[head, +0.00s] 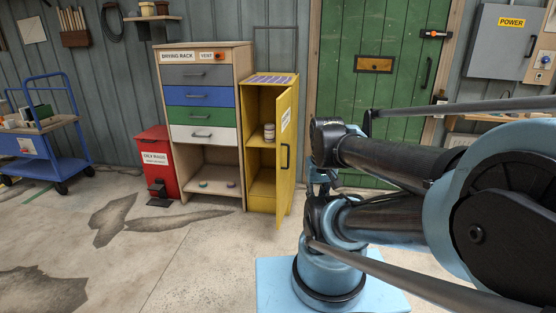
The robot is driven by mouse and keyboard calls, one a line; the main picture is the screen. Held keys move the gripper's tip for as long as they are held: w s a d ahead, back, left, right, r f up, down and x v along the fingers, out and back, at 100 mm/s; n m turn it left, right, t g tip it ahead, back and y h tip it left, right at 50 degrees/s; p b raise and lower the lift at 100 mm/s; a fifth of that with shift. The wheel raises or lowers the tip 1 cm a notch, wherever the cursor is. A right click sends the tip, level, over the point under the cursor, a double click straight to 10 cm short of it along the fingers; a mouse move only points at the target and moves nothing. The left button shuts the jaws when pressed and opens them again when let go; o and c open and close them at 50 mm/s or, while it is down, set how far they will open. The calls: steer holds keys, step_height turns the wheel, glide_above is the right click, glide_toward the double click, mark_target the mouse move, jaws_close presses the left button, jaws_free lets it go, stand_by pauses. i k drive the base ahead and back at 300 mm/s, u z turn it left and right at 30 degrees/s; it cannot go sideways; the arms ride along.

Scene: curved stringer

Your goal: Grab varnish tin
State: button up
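A small pale tin (269,132), which looks like the varnish tin, stands upright on the middle shelf of the yellow cabinet (262,92). Its label is too small to read. The cabinet door (286,150) stands open, swung out toward me on the right side. My blue and black arm fills the right of the head view and is some way short of the cabinet. My gripper cannot be made out in this view, so nothing shows of what its fingers are doing.
A wooden drying rack (201,75) with coloured drawers stands left of the cabinet. A red bin (155,165) and a blue trolley (52,150) are further left. A green door (372,75) is behind my arm. The cracked floor in front is clear.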

mark_target(269, 127)
steer(key=u, duration=0.1)
steer(key=i, duration=1)
steer(key=z, duration=0.1)
